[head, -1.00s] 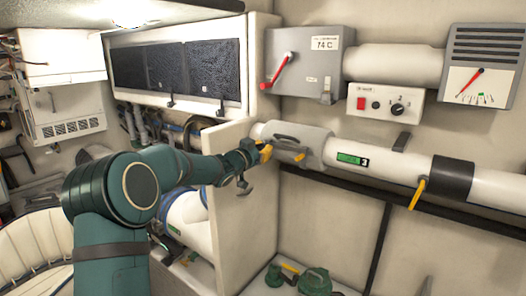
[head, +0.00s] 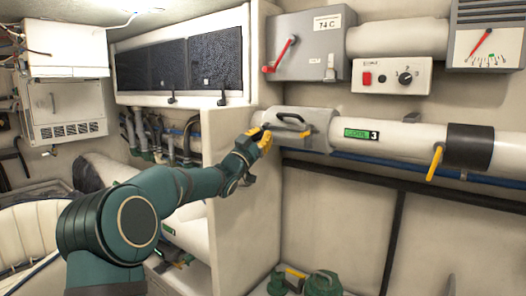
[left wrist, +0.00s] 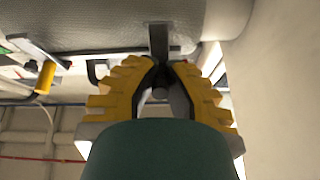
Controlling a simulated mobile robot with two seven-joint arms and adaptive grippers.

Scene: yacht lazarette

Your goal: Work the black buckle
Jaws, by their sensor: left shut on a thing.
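A grey hinged-looking cover (head: 320,122) with a black handle (head: 292,118) sits around the left end of the white pipe. My left gripper (head: 261,138), with yellow fingers, is at the left end of this cover. In the left wrist view, the yellow fingers (left wrist: 163,72) are closed in on a black bar-like part, which looks like the black buckle (left wrist: 158,38), under the grey curved surface. The fingers hide part of it. In the head view the buckle is mostly hidden by my gripper. My right gripper is not in view.
A yellow lever (head: 435,163) hangs by a black band (head: 468,148) on the pipe. A grey box with a red lever (head: 280,55) is above. Green fittings (head: 322,283) lie low down.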

